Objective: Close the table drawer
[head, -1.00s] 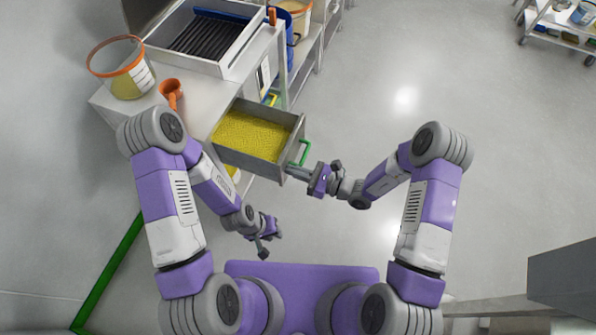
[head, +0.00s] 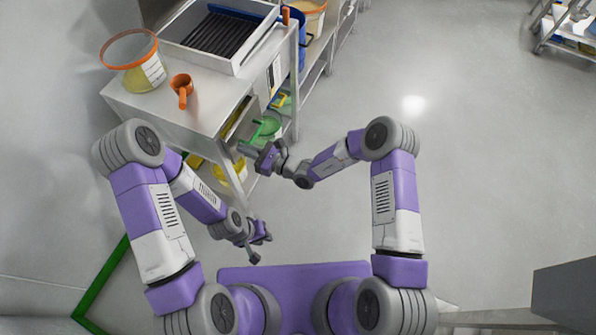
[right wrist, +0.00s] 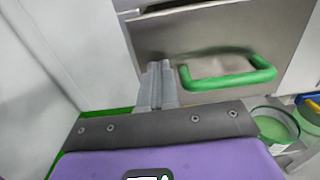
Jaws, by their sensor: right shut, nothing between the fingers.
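The table drawer (head: 238,127) is nearly in under the white table (head: 205,115), with a narrow strip of its inside showing in the head view. In the right wrist view, its grey front (right wrist: 220,35) fills the upper part, with a green handle (right wrist: 230,75) on it. My right gripper (head: 246,150) is shut and empty. Its fingertips (right wrist: 158,75) are at the drawer front, just left of the handle; whether they touch it is hard to tell. My left gripper (head: 260,248) is open and empty, low in front of my base, apart from the drawer.
On the table stand a clear tub with an orange rim (head: 133,68), an orange scoop (head: 181,88) and a white tray with a black rack (head: 215,35). Tubs, one green (right wrist: 277,125), sit on the shelf below.

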